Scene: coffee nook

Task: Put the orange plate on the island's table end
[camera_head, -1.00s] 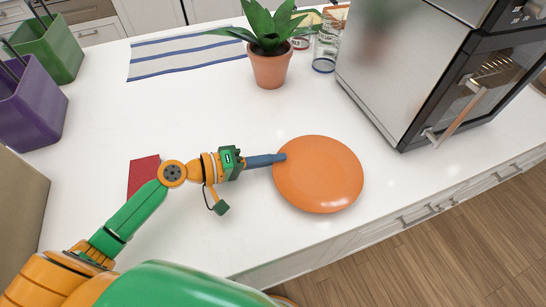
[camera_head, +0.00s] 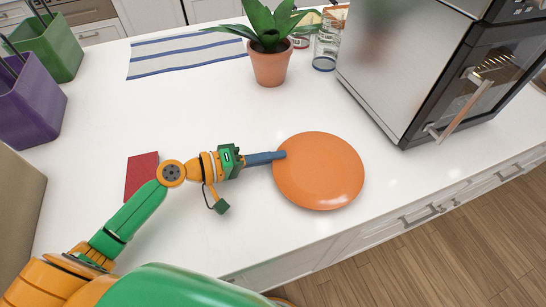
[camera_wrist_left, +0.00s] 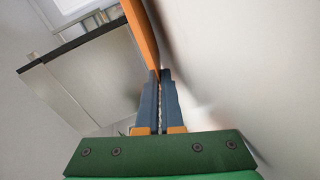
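The round orange plate (camera_head: 319,171) is near the front edge of the white counter in the head view. My left gripper (camera_head: 282,155) is at the plate's left rim, its blue fingers shut on it. In the left wrist view the orange plate (camera_wrist_left: 142,32) shows as a thin slanted strip, with its edge between the fingertips of my left gripper (camera_wrist_left: 160,75). I cannot tell clearly whether the plate touches the counter or is just above it. My right gripper is not in view.
A potted plant (camera_head: 270,68), a glass jar (camera_head: 325,50) and a steel oven (camera_head: 420,75) stand behind the plate on the counter (camera_head: 200,110). A striped towel (camera_head: 185,54), a purple bin (camera_head: 30,108), a green bin (camera_head: 52,50) and a red item (camera_head: 141,176) are left.

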